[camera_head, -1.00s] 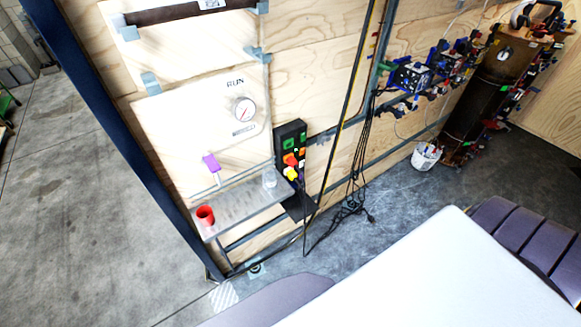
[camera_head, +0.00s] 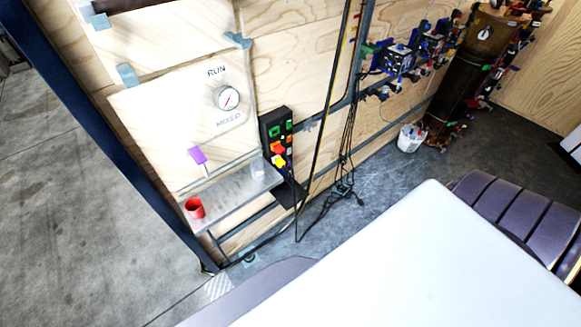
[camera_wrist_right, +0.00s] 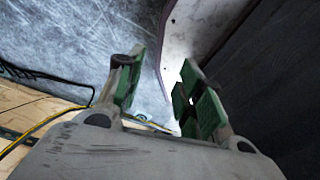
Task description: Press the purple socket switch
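A black socket box (camera_head: 277,140) is fixed to the plywood wall in the head view. It carries green, orange, red and yellow parts; I cannot clearly make out a purple switch on it. A separate purple piece (camera_head: 197,155) on a thin pale stem stands left of the box, above a metal shelf. My right gripper (camera_wrist_right: 163,87) shows only in the right wrist view; its green-padded fingers are apart with nothing between them. It is away from the box, which that view does not show. My left gripper is in neither view.
The metal shelf (camera_head: 225,203) juts from the wall with a red cup (camera_head: 194,208) and a clear container (camera_head: 257,168). Dark cables hang right of the box to the floor. A white bucket (camera_head: 411,138) stands farther right. Open concrete floor lies left.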

